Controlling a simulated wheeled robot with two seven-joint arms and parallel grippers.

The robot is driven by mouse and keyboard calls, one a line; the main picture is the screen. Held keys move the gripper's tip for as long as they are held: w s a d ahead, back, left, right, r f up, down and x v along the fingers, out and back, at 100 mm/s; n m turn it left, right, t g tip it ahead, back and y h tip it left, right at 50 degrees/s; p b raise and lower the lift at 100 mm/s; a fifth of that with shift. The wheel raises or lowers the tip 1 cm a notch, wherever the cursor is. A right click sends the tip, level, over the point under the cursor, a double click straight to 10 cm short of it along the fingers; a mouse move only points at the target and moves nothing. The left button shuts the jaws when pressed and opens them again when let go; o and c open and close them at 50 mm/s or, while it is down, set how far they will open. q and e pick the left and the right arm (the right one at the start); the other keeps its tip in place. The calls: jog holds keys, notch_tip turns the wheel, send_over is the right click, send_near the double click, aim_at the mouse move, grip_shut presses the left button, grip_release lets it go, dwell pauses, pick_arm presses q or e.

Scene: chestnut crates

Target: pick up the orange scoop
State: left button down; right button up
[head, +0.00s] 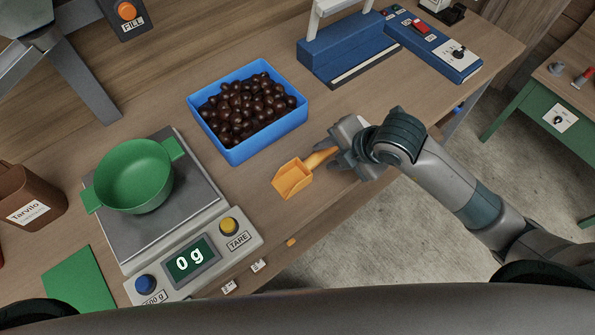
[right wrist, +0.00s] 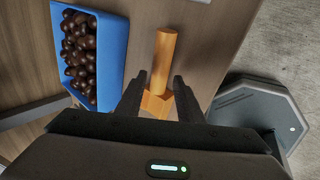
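The orange scoop (head: 292,179) lies on the wooden table in front of the blue crate, its handle toward the right. My right gripper (head: 338,153) is at the handle end in the head view. In the right wrist view, the two fingers of my right gripper (right wrist: 159,78) stand apart on either side of the orange scoop (right wrist: 164,60), with a gap visible beside it. The gripper looks open; part of the scoop is hidden behind the gripper body. My left gripper is not in view.
The blue crate (head: 237,157) of chestnuts is close behind the scoop. A scale (head: 207,215) reading 0 g with a green pot (head: 133,178) stands at left. A blue device (head: 345,50) is at the back. The table's front edge is close to the scoop.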

aim_at(321, 156)
jog(key=shift+p+x, duration=0.55)
jog(key=shift+x, duration=1.3)
grip_shut()
